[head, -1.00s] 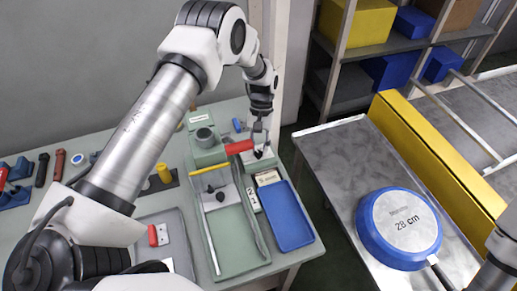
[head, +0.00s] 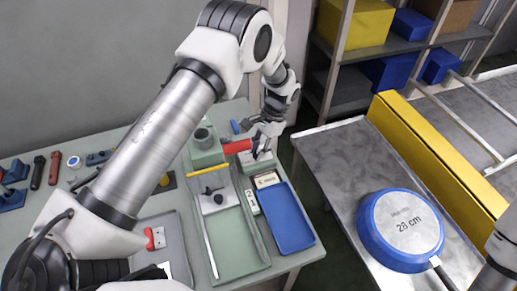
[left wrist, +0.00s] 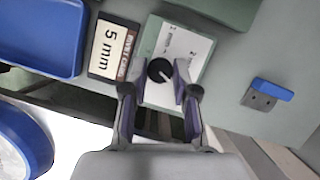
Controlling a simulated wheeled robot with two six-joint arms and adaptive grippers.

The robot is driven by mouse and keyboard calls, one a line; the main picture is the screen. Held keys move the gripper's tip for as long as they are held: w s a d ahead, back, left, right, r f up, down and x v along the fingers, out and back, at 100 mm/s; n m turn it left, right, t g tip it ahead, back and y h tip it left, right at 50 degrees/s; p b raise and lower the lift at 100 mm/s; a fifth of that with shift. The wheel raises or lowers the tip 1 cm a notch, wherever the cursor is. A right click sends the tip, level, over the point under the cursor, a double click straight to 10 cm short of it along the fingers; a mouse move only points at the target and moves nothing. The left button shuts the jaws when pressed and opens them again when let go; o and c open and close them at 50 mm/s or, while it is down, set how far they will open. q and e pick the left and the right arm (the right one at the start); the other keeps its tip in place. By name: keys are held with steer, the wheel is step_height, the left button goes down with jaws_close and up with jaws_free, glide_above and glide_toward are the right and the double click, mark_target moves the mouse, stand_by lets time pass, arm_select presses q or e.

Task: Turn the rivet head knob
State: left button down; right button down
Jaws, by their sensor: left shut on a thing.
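The rivet head knob (left wrist: 160,70) is round and black with a pale pointer line, in the left wrist view. It sits on a white dial plate (left wrist: 188,48) with small markings. My left gripper (left wrist: 157,78) has its fingers on either side of the knob and is shut on it. In the head view, my left gripper (head: 264,138) is tilted over the station's far right corner, beside a red handle (head: 237,146), and hides the knob. My right gripper is not in view.
A "5 mm" box (left wrist: 107,50) lies beside the dial plate, and a blue tray (head: 289,218) lies in front. A blue-rimmed pan (head: 400,230) marked 28 cm rests on the metal table (head: 335,160) at right. A blue block (left wrist: 272,88) is nearby.

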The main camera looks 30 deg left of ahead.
arm_select(q)
steer(key=shift+s+d+f+m, duration=0.1)
steer(key=shift+s+f+m, duration=0.05)
steer(key=shift+m, duration=0.15)
steer(key=c, duration=0.9)
jaws_free()
steer(key=v, duration=1.2)
steer(key=shift+w, duration=0.2)
steer(key=shift+d, duration=0.15)
